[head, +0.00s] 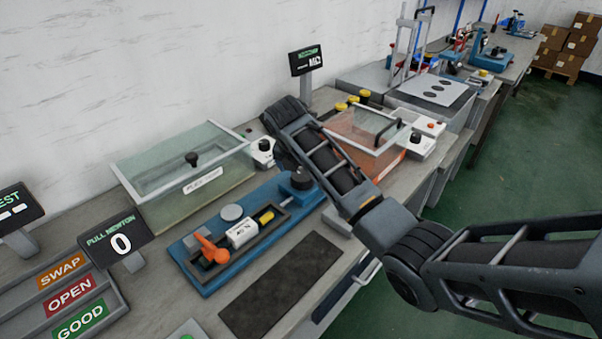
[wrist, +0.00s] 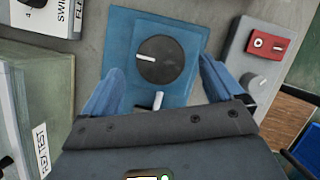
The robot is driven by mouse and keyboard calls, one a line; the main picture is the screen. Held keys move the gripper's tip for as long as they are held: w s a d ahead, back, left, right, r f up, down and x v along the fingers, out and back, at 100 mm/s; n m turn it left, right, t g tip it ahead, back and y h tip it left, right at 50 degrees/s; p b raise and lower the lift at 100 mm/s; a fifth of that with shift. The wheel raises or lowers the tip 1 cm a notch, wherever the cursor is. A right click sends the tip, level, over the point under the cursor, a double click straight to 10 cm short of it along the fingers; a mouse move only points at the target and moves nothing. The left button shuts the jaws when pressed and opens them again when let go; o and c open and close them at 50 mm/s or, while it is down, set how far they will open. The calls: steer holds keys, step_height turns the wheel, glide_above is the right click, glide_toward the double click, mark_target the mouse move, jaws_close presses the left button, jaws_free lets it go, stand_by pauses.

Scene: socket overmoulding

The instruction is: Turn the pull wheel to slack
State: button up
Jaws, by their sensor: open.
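The pull wheel is a round black knob with a white mark, on the right end of the blue pull fixture (head: 205,287). In the wrist view the wheel (wrist: 165,62) faces me and its white mark points left. My gripper (wrist: 161,68) is open, with its blue fingers on either side of the wheel and visible gaps to it. A pale metal pin (wrist: 157,101) shows just below the wheel. In the head view the wheel (head: 302,180) shows beside my arm; my fingers cannot be made out there. The pull newton display (head: 118,243) reads 0.
A clear flex test tank (head: 185,172) stands behind the fixture. A grey box with a red switch (wrist: 271,45) is close on the right in the wrist view. An orange-sided tank (head: 360,135) stands farther right. A dark mat (head: 282,285) lies in front.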

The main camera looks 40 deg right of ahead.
steer(key=v, duration=0.4)
steer(key=shift+a+r, duration=0.1)
steer(key=shift+r, duration=0.2)
stand_by(0.3)
